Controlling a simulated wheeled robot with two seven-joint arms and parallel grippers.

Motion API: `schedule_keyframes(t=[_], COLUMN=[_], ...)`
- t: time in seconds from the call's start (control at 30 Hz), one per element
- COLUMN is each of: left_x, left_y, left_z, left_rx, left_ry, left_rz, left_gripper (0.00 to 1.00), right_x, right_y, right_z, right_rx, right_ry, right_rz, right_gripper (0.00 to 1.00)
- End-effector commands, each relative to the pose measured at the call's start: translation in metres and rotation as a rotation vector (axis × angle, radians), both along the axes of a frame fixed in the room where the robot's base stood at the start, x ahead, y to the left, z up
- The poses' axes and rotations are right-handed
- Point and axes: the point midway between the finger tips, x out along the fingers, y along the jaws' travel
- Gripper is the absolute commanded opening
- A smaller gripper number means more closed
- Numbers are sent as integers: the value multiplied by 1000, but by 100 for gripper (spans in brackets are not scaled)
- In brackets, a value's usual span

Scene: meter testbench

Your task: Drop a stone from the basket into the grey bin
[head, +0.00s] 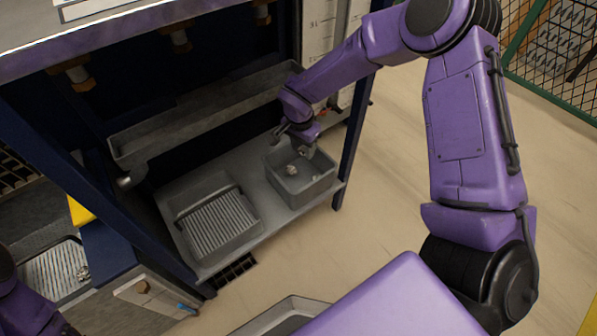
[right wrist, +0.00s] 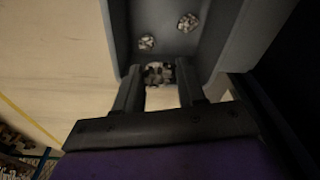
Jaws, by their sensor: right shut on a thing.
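My right gripper (head: 303,148) is at the deep grey container (head: 318,190) on the lower shelf, with its fingers pointing down over the back part. In the right wrist view my right gripper (right wrist: 159,84) is shut on a speckled stone (right wrist: 158,72) at its fingertips. Two more pale speckled stones lie in the same container (right wrist: 222,45), one at left (right wrist: 147,42) and one at right (right wrist: 188,22). One stone (head: 291,170) shows inside it in the head view. I cannot tell whether the held stone touches the container. My left gripper is out of view.
An empty grey tray with a ribbed floor (head: 217,222) stands left of the container. A long grey trough (head: 200,115) runs above the shelf. A blue post (head: 352,135) stands close right of the container. Another ribbed tray (head: 50,272) is at far left. The floor at right is clear.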

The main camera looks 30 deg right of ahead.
Motion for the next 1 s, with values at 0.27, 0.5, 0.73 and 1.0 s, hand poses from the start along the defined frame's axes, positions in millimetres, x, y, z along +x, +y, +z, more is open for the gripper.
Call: schedule_keyframes(t=[0.27,0.5,0.73,1.0], left_x=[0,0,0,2], left_y=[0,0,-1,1], left_z=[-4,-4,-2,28], left_rx=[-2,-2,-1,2], left_ry=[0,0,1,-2], left_rz=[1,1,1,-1], left_gripper=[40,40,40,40], right_x=[-1,-1,-1,-2], right_y=[-1,-1,-1,5], right_z=[-3,-3,-1,58], right_rx=[1,0,1,3], right_ry=[0,0,0,-2], right_rz=[-2,-1,-1,-3], right_gripper=[9,69,69,69])
